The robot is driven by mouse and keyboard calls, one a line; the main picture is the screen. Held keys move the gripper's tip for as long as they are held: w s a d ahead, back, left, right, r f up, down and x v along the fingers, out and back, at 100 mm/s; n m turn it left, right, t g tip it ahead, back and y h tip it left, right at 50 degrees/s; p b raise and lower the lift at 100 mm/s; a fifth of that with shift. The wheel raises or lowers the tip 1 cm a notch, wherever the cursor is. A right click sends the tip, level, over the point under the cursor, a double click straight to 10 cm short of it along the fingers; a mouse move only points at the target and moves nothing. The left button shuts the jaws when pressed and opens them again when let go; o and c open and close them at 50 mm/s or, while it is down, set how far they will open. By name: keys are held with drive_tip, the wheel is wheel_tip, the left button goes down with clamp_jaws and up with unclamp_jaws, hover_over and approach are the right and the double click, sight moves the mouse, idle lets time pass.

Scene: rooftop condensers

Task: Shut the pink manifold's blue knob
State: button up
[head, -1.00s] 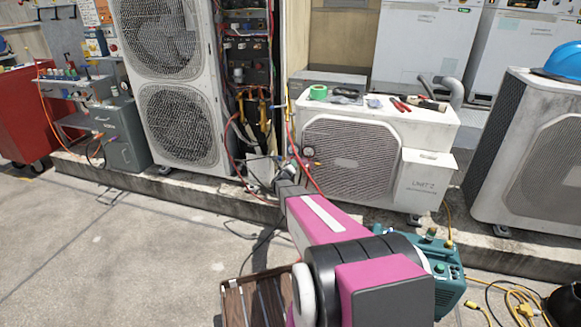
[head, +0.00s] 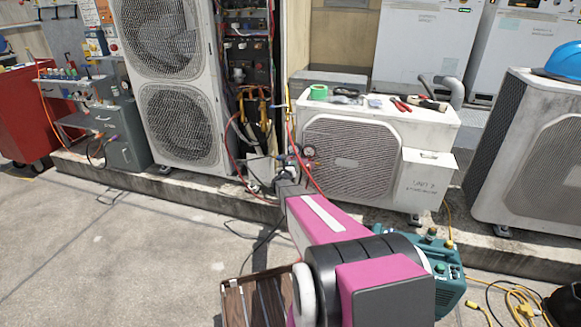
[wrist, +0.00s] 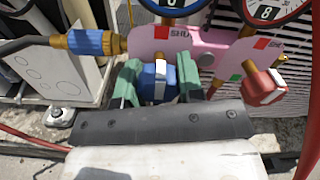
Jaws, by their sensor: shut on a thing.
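The pink manifold (wrist: 198,43) fills the upper middle of the wrist view, with two gauges cut off at the top edge. Its blue knob (wrist: 159,79), marked with a white bar, sits between the green fingertips of my gripper (wrist: 157,86). The fingers are shut on the knob, one on each side, and the white bar points roughly up and down in the picture. A red knob (wrist: 264,87) with a white mark sits to the right. In the head view, one gauge (head: 309,151) shows beside the end of my arm, which hides most of the manifold.
A blue and brass hose coupling (wrist: 90,43) juts left from the manifold. A red hose (head: 303,172) hangs close to the right. The Unit 2 condenser (head: 345,160) stands just behind, and a tall condenser (head: 178,125) stands left. A teal machine (head: 447,275) is on the floor.

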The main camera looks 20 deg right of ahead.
drive_tip(key=o, duration=0.9)
drive_tip(key=shift+s, duration=0.1)
drive_tip(key=v, duration=1)
drive_tip(key=shift+s+a, duration=0.25)
drive_tip(key=shift+s, duration=0.05)
drive_tip(key=shift+a, duration=0.1)
